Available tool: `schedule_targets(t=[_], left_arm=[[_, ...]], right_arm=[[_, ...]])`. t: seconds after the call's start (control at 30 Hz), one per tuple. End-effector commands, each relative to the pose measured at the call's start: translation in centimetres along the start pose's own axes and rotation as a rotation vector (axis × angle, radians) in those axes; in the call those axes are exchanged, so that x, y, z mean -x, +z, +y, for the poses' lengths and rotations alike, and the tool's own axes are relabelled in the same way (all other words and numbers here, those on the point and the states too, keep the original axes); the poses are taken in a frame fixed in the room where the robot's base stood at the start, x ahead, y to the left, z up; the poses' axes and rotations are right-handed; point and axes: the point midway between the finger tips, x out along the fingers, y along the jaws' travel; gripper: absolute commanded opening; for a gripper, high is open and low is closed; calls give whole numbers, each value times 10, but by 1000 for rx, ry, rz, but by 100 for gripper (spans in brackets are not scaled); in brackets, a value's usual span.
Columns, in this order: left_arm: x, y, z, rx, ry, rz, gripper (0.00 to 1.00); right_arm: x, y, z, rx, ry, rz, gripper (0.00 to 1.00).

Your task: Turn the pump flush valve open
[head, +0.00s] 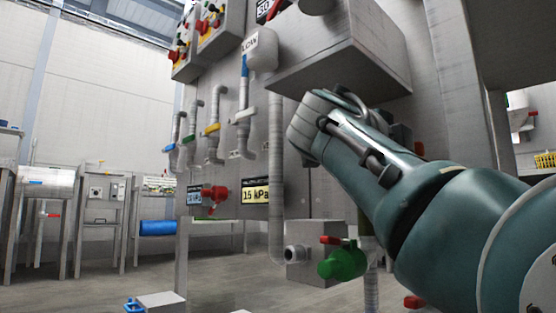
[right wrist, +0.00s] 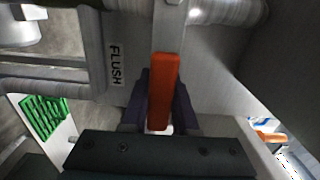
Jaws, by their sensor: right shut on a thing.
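The flush valve's orange-red lever handle (right wrist: 163,80) stands lengthwise in the middle of the right wrist view. A plate marked FLUSH (right wrist: 116,65) is just left of it. My right gripper (right wrist: 160,102) has its two dark fingers on either side of the handle and is shut on it. The handle's upper end meets a grey metal part below a grey pipe (right wrist: 225,10); the handle lies roughly across this pipe in the picture. In the head view my right arm reaches in from the right and hides its gripper and the flush valve. My left gripper is not in view.
A steel cabinet with several pipes and coloured valve handles stands ahead. A green pump-like part (head: 343,264) with a red lever (head: 331,240) is low beside my right arm. Floor at left is open.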

Motion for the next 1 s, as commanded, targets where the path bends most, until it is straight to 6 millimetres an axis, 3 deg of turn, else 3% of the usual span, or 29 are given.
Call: schedule_targets(t=[0.2, 0.57, 0.6, 0.87, 1.0], left_arm=[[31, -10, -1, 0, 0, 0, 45], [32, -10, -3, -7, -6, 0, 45], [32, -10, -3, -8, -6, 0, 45], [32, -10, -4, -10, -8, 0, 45], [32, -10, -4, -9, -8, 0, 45]], right_arm=[[-1, 1, -19, 182, 4, 1, 0], [-1, 2, -17, 230, 3, 1, 0], [-1, 2, -18, 230, 3, 1, 29], [0, 2, -18, 228, 2, 0, 57], [0, 2, -18, 227, 1, 0, 57]])
